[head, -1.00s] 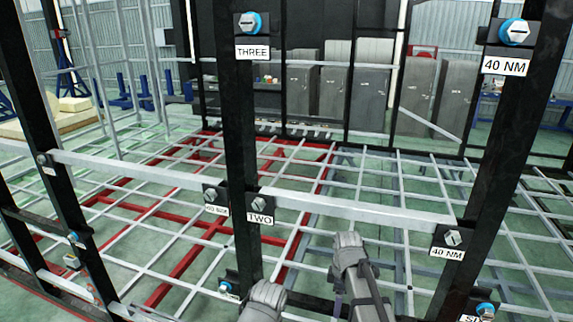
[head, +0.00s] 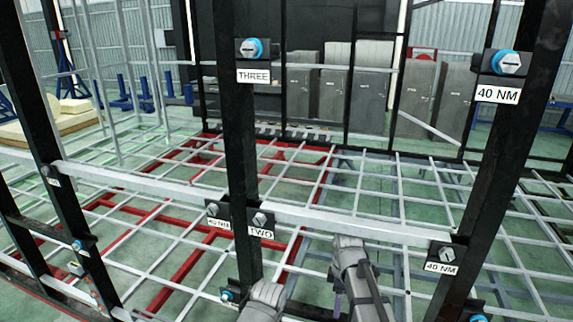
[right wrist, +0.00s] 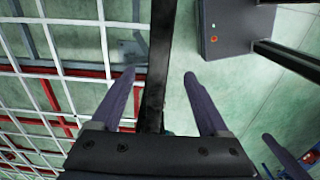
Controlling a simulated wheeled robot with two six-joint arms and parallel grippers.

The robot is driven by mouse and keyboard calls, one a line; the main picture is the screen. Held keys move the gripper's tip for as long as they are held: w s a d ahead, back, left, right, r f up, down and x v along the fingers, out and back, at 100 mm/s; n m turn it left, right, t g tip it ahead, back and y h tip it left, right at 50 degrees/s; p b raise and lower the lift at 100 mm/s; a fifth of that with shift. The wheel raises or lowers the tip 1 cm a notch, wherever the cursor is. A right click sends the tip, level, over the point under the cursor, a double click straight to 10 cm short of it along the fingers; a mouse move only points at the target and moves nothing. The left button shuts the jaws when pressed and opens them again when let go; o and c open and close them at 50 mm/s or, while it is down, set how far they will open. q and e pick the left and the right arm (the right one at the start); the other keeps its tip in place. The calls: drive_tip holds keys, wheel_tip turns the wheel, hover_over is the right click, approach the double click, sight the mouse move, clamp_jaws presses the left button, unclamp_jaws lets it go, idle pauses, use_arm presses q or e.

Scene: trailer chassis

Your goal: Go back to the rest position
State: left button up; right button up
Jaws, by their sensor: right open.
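In the right wrist view my right gripper (right wrist: 160,78) is open, with its two purple fingers apart and nothing held. A black post shows between and beyond the fingers; I cannot tell how far off. In the head view my two grey forearms (head: 351,262) reach in at the bottom centre, in front of the frame. A purple piece (right wrist: 288,155) shows at the lower right of the right wrist view; I cannot tell what it belongs to. My left gripper's jaws cannot be made out.
The chassis has a black middle post (head: 240,130), a black right post (head: 505,140) and a white crossbar (head: 340,220). Blue-collared bolts carry labels such as THREE (head: 254,76) and 40 NM (head: 497,95). Grey cabinets (head: 370,95) stand behind.

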drive_tip(key=s+a, duration=0.2)
drive_tip(key=s, duration=0.3)
drive_tip(key=shift+s, duration=0.35)
